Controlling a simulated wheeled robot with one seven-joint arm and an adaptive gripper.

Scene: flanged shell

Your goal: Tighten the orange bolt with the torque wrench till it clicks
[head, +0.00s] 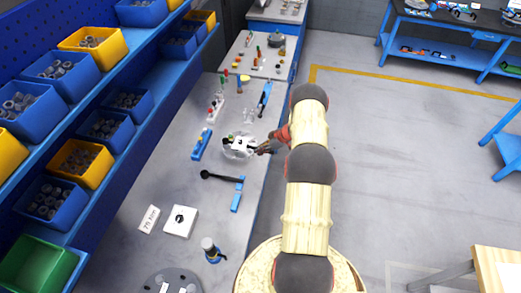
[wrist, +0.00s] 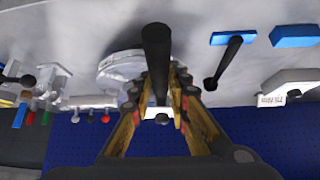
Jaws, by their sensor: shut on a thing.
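My gripper (wrist: 160,92) is shut on a black rod (wrist: 157,50), which looks like a tool handle, perhaps the torque wrench's. The rod points towards the wrist camera and hides what lies behind it. In the head view my gripper (head: 264,148) is low over the bench, at the right side of the round pale flanged shell (head: 233,152). The shell also shows behind the fingers in the wrist view (wrist: 118,66). I cannot make out the orange bolt or whether the tool touches it.
Another black-handled tool (head: 220,177) lies across a blue holder (head: 237,199). A white block (head: 180,222) and a card reading 75 Nm (head: 148,219) lie nearer. Blue shelves with bins (head: 75,165) line the left. Blue holders (head: 201,145) and small parts stand beyond.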

